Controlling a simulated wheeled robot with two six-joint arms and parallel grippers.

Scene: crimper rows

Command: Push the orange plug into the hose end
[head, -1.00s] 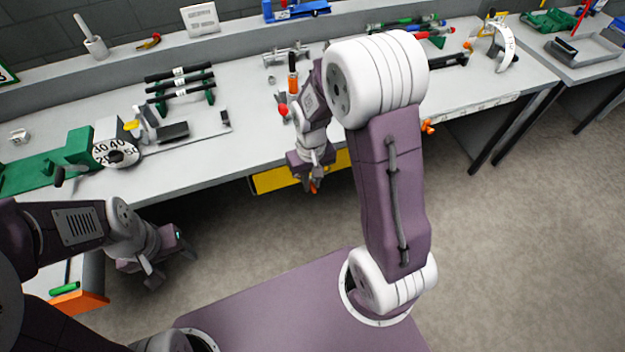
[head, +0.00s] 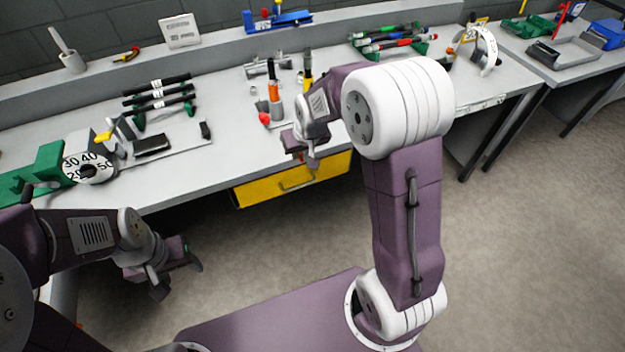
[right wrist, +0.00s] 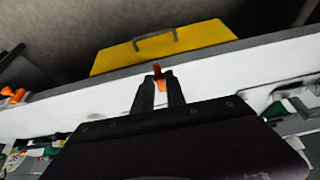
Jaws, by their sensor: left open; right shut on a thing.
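In the head view my right gripper (head: 308,158) hangs at the front edge of the bench, above the yellow drawer, and I cannot make out the plug there. Black hoses (head: 158,93) lie on a green-footed rack on the bench at left. I cannot tell which hose end is meant. My left gripper (head: 180,276) is open and empty, low in front of the bench at left.
A yellow drawer (head: 290,180) sits under the bench (head: 225,165). An orange-handled tool (head: 272,88) stands upright near a red object (head: 265,118) behind my right gripper. A green machine with a numbered dial (head: 90,167) stands at left. More coloured tools (head: 390,42) lie on a rack at back right.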

